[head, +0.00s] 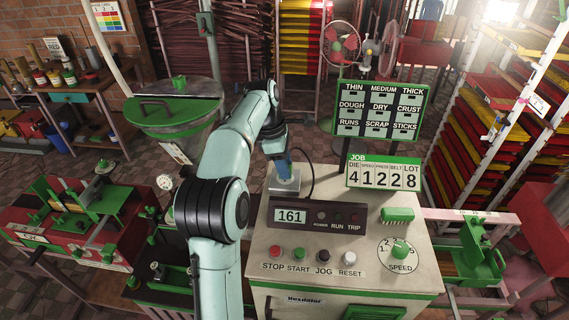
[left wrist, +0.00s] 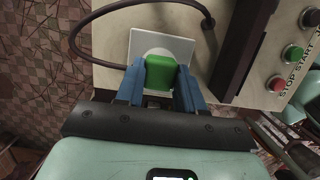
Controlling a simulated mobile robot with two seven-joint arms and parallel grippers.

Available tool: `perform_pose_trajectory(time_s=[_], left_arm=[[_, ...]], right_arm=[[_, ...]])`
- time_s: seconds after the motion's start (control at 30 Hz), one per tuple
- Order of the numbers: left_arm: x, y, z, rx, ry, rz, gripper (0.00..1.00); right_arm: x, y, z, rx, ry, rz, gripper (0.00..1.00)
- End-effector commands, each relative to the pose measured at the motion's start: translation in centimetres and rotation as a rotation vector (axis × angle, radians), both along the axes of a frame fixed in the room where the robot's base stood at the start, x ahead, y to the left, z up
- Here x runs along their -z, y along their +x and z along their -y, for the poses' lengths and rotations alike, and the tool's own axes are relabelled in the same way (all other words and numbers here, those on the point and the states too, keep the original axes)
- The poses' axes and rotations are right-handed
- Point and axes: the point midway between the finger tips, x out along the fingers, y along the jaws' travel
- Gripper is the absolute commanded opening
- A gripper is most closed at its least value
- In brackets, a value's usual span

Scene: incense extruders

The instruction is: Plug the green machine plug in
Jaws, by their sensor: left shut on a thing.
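The green machine plug (left wrist: 160,73) sits between the blue fingers of my left gripper (left wrist: 164,88) in the left wrist view. My left gripper is shut on it. The plug is right in front of a pale square socket plate (left wrist: 178,44); whether it touches or is seated in it I cannot tell. In the head view my left gripper (head: 284,170) points down over the grey socket box (head: 285,186) on top of the control console, and hides the plug. A dark cable (left wrist: 207,24) loops beside the plate. My right gripper is not in view.
The console (head: 330,248) carries a 161 display (head: 290,217), a row of buttons, a speed knob (head: 399,249) and a green brush (head: 397,214). Sign boards (head: 381,112) stand behind it. A green-lidded drum (head: 172,108) is at the left.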

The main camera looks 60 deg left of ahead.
Motion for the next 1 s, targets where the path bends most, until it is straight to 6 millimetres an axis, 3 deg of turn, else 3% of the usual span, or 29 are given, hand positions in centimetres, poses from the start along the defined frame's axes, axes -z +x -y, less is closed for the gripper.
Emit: perform_pose_trajectory(time_s=[0.73,0.77,0.8,0.83,1.0], left_arm=[[1.3,0.0,0.0,0.0,0.0,0.0,0.11],[1.2,0.0,0.0,0.0,0.0,0.0,0.47],[1.2,0.0,0.0,0.0,0.0,0.0,0.6],[1.2,0.0,0.0,0.0,0.0,0.0,0.67],[1.2,0.0,0.0,0.0,0.0,0.0,0.67]], right_arm=[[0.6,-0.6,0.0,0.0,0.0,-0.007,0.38],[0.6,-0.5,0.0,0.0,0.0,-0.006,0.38],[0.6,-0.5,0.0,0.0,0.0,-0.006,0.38],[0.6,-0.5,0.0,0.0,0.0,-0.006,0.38],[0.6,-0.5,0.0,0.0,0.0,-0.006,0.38]])
